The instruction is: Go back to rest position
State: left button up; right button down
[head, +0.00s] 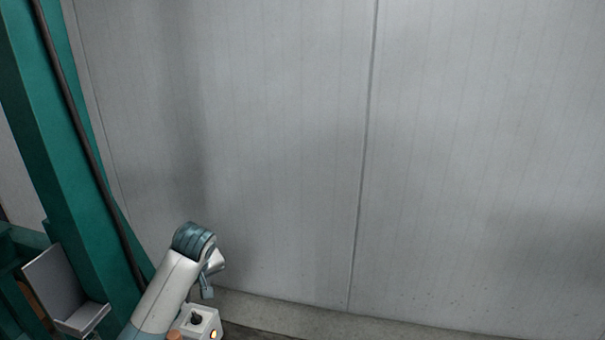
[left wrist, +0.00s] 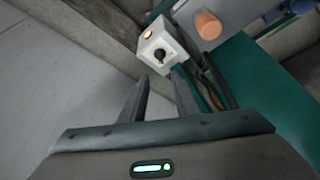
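My left arm comes in from the bottom left of the head view, and its gripper (head: 208,288) points down, partly hidden by the wrist. In the left wrist view the two dark fingers of the left gripper (left wrist: 160,77) stand apart with nothing between them. Just beyond the fingertips is a white control box (left wrist: 172,62) with a black knob (left wrist: 159,55) and a lit orange lamp (left wrist: 147,34). The box also shows below the gripper in the head view (head: 205,320). I cannot tell whether the fingers touch the box. My right gripper is not in view.
A green post (head: 65,150) with a dark cable stands at the left. A grey metal bracket (head: 60,285) is beside it. A grey panelled wall (head: 280,150) fills the back. An orange knob-like part (left wrist: 208,25) sits near the box. The space at the right looks clear.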

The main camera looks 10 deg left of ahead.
pick_arm(q)
jog(key=s+d+f+m+h, duration=0.2)
jog(key=s+d+f+m, duration=0.55)
jog(key=s+f, duration=0.65)
jog(key=s+d+m+h, duration=0.15)
jog(key=s+d, duration=0.25)
jog(key=s, duration=0.8)
jog(key=s+d+m, duration=0.3)
jog(key=s+d, duration=0.1)
jog(key=s, duration=0.7)
notch_tip(320, 180, down, 37)
jog(key=s+b, duration=0.2)
jog(key=b, duration=0.6)
jog(key=s+a+f+g+b, duration=0.1)
jog(key=s+f+b, duration=0.2)
jog(key=s+f, duration=0.5)
jog(key=s+a+f+b, duration=0.2)
jog(key=s+f, duration=0.7)
jog(key=f, duration=0.7)
jog(key=shift+s+a+g+b, duration=0.3)
jog(key=shift+g+b, duration=0.1)
jog(key=shift+b, duration=0.5)
